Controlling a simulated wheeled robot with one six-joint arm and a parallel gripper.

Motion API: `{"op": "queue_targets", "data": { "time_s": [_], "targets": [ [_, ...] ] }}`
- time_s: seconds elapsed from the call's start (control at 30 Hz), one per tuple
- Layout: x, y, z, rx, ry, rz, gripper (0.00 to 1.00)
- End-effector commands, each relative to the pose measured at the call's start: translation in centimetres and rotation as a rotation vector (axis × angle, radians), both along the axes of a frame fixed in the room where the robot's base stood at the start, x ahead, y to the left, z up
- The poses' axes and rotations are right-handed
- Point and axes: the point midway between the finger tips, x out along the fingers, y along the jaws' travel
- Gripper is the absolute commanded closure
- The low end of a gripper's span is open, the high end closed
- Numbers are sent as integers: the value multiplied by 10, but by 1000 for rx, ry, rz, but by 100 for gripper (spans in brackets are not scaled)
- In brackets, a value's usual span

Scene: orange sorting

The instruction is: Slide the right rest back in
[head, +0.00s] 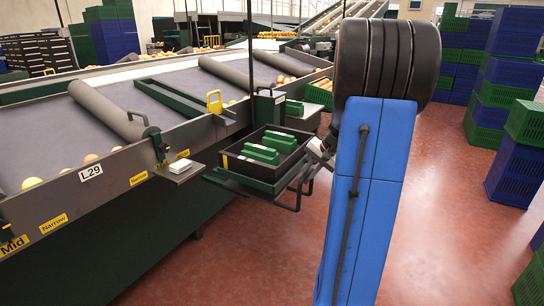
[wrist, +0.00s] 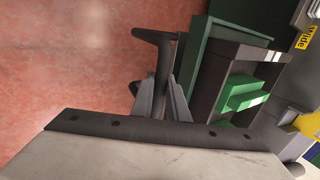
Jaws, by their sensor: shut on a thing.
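The right rest (head: 222,183) is a green sliding frame sticking out from the side of the sorting table in the head view. Its dark handle (head: 287,207) is at the outer end. A dark crate (head: 243,170) with green packs (head: 262,153) stands on it. In the wrist view the rest (wrist: 195,45) and the crate (wrist: 212,80) are right of the fingers. My gripper (wrist: 164,88) is shut on the dark handle (wrist: 152,36) there. In the head view my blue arm hides most of the gripper.
The sorting table (head: 110,165) with its grey rollers fills the left. A small grey shelf (head: 180,171) juts out left of the rest. Stacked green and blue crates (head: 515,150) stand at the right. The red floor (head: 440,220) between is clear.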

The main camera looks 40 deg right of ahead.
Motion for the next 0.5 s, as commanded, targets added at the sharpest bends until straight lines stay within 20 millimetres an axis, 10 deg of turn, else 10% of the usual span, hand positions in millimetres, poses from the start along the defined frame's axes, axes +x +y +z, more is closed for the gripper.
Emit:
{"op": "queue_targets", "data": {
  "time_s": [0.5],
  "targets": [
    [20, 7, 1, -2, -2, 1, 100]
  ]
}}
